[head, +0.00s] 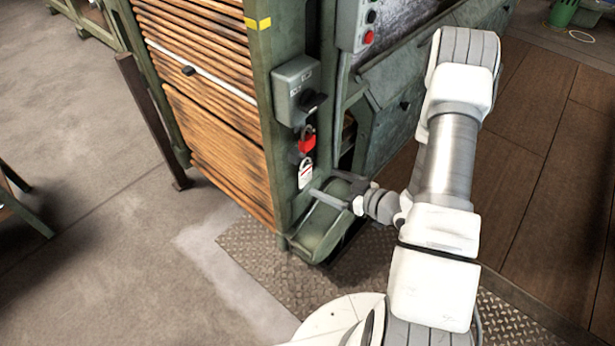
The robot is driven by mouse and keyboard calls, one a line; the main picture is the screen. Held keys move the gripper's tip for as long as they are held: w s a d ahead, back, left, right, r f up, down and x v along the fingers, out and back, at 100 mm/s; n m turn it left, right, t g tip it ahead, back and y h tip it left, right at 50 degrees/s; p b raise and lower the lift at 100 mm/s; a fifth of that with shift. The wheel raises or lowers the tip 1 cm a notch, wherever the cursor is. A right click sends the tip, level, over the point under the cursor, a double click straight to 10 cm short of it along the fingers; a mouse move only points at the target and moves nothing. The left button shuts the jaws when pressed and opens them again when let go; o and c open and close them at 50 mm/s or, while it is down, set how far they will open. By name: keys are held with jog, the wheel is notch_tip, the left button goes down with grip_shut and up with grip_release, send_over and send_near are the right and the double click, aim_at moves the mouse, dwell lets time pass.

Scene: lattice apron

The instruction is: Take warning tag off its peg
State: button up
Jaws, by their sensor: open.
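The warning tag (305,174), white with a red mark, hangs on the green machine post (281,165), below a red padlock-like piece (306,142). The peg behind it is too small to make out. My gripper (322,195) is open, just right of and slightly below the tag, with its fingers pointing left towards the post. A narrow gap shows between the fingers and the tag in this view, but the depth between them cannot be told. One finger shows clearly; the other is hard to make out. The tag appears outside the jaws.
A grey switch box (297,90) with a black knob sits above the red piece. A button box (357,25) is higher up. A rounded green housing (325,225) juts out below the gripper. Slatted wood panels (215,110) fill the left side.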

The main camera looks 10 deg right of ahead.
aim_at(307, 174)
jog(key=b+x, duration=0.1)
jog(key=x, duration=0.7)
jog(key=shift+w+a+f+b, duration=0.1)
jog(key=shift+w+a+b, duration=0.1)
jog(key=shift+w+b, duration=0.15)
jog(key=shift+c, duration=0.3)
jog(key=c, duration=1.4)
jog(key=shift+c, duration=0.2)
